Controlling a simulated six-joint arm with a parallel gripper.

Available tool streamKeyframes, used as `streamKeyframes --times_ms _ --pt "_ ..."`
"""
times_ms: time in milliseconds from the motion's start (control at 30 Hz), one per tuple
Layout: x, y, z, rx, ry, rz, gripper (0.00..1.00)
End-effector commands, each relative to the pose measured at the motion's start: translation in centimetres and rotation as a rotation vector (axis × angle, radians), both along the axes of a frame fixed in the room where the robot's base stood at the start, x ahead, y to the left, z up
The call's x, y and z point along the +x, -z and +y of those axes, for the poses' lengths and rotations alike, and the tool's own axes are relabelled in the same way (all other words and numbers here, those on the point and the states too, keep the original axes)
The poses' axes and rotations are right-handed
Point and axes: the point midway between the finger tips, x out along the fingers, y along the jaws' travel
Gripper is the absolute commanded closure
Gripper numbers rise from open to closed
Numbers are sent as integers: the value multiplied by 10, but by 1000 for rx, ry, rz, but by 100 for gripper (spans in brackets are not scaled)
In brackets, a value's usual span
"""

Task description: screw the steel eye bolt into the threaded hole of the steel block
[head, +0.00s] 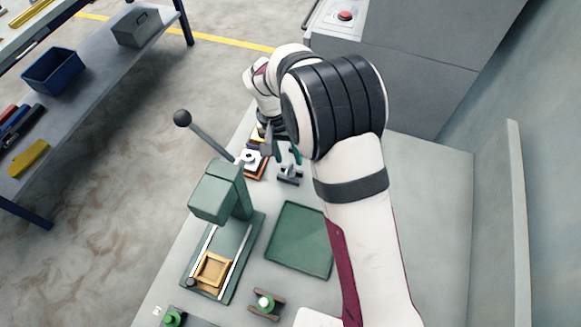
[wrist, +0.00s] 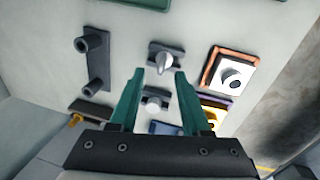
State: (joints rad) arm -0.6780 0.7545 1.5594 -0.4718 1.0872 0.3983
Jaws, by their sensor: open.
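My gripper (wrist: 159,76) is open, with green fingers, and nothing is clasped between them. In the wrist view, a pale metal piece (wrist: 163,62) on a dark grey holder lies just beyond the fingertips; it looks like the eye bolt, but its ring is not clear. A rounded metal piece (wrist: 155,103) on another holder shows between the fingers. A pale steel block (wrist: 231,77) with a dark hole sits in an orange-brown tray right of the fingers. In the head view, my gripper (head: 281,153) is above the bench near the block (head: 249,158) and holder (head: 289,174), partly hidden by my arm.
A two-peg bracket (wrist: 97,65) stands left of the fingers. A purple and yellow item (wrist: 212,117) lies near the right finger. In the head view, a green lever press (head: 218,193) stands close by. An empty green tray (head: 299,240) lies beside it.

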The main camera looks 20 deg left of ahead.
Motion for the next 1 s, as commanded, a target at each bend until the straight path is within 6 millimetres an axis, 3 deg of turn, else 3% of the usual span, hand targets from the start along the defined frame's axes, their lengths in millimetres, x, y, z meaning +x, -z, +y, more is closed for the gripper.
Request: streamKeyframes --times_ms 133,367,400,667,1000 --pt "0 26 -2 2 1 3 53" --pt "1 31 -3 4 1 0 53" --pt "1 31 -3 4 1 0 54" --pt "1 30 -3 4 1 0 100" --pt "1 30 -3 4 1 0 100"
